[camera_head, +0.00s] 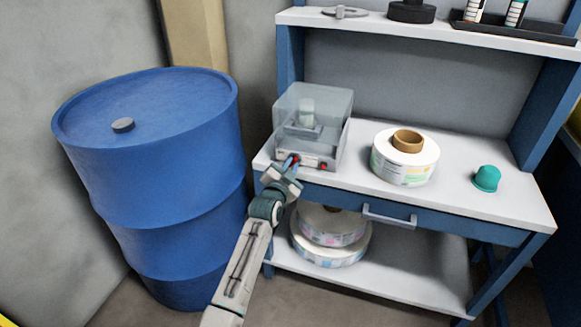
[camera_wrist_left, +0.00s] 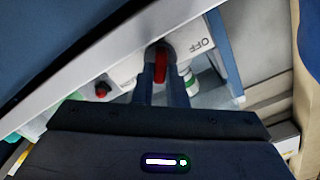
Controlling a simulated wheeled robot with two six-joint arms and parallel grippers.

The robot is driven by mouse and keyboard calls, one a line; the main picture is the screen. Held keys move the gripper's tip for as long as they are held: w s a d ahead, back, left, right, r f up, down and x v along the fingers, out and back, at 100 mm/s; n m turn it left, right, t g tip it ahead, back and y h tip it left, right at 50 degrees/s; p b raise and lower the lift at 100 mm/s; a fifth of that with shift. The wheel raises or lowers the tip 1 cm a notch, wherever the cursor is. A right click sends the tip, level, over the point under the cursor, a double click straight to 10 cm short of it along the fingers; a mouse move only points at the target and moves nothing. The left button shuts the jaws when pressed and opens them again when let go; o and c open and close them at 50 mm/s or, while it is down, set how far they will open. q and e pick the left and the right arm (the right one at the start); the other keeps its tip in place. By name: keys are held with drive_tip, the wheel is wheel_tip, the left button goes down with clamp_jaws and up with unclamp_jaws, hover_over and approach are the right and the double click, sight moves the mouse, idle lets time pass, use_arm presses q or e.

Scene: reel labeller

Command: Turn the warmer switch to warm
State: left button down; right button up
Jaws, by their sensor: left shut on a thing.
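The warmer (camera_head: 308,128) is a box with a clear cover at the left end of the bench top. A pale container (camera_head: 306,110) stands under the cover. My left gripper (camera_head: 291,161) is at the left part of the warmer's front panel, shut on the red switch (camera_wrist_left: 161,65). In the left wrist view the switch is between the two dark fingers (camera_wrist_left: 163,88), with the word OFF printed to its right. Any other label is hidden. A second red knob (camera_wrist_left: 102,89) is on the same panel and also shows in the head view (camera_head: 323,167). My right gripper is not in view.
A large label reel (camera_head: 390,164) and a teal cap-shaped thing (camera_head: 487,178) stand on the bench top (camera_head: 455,196). More reels (camera_head: 330,246) lie on the lower shelf. A blue drum (camera_head: 165,150) stands close to the left of my arm. The upper shelf (camera_head: 390,30) holds small items.

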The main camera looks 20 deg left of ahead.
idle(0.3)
use_arm(q)
drive_tip(key=c, duration=1.5)
unclamp_jaws()
drive_tip(key=shift+o, duration=0.2)
drive_tip(key=s, duration=1.1)
drive_tip(key=shift+a, duration=0.15)
